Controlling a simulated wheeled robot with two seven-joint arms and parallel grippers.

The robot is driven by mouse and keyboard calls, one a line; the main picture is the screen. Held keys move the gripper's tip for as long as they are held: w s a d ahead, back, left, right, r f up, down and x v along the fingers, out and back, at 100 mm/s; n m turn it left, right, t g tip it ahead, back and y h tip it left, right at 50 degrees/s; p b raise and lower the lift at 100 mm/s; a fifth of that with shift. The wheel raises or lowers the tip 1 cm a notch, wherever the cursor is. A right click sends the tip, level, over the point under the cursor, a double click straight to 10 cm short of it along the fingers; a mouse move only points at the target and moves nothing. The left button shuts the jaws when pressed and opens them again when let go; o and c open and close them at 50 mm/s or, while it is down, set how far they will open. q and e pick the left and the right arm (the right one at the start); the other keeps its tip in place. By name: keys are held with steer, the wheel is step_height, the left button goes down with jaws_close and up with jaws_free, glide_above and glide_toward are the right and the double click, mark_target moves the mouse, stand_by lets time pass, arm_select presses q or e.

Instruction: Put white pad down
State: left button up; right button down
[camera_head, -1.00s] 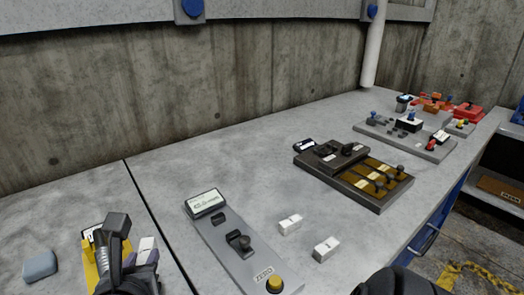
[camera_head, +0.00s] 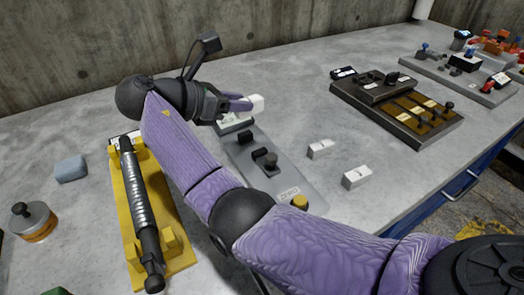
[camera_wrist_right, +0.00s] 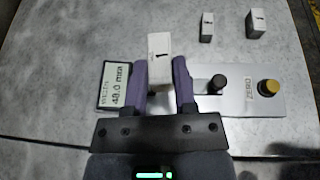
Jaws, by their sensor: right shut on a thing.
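My right gripper (camera_head: 243,104) is shut on a white pad (camera_head: 257,104), a small block with a dark mark on its face. In the right wrist view the pad (camera_wrist_right: 159,62) sits between the two purple fingers (camera_wrist_right: 161,80). The gripper is over the far end of a grey gauge (camera_head: 287,178), between its display (camera_wrist_right: 115,85) and its dark knob (camera_wrist_right: 217,84). I cannot tell whether the pad touches the gauge. Two similar white pads (camera_head: 320,149) (camera_head: 357,177) stand on the bench to the right. My left gripper is not in view.
A yellow stand (camera_head: 172,275) with a dark, silver-ribbed bar is at left, beside a blue-grey block (camera_head: 71,168) and a weight-like canister (camera_head: 34,222). A dark tray (camera_head: 400,108) with brass-coloured slots is at right.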

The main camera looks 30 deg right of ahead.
mark_target(242, 152)
steer(key=shift+d+r+m+g, duration=0.2)
steer(key=shift+d+m+g, duration=0.05)
steer(key=shift+m+g, duration=0.3)
step_height(242, 152, down, 10)
steer(key=b, duration=0.6)
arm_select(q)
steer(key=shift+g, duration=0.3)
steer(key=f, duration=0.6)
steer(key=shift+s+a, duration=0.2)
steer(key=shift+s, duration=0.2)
arm_select(e)
steer(key=shift+r, duration=0.2)
steer(key=c, duration=0.8)
jaws_free()
steer(key=shift+f, duration=0.1)
steer(key=shift+c, duration=0.2)
steer(key=shift+o, duration=0.7)
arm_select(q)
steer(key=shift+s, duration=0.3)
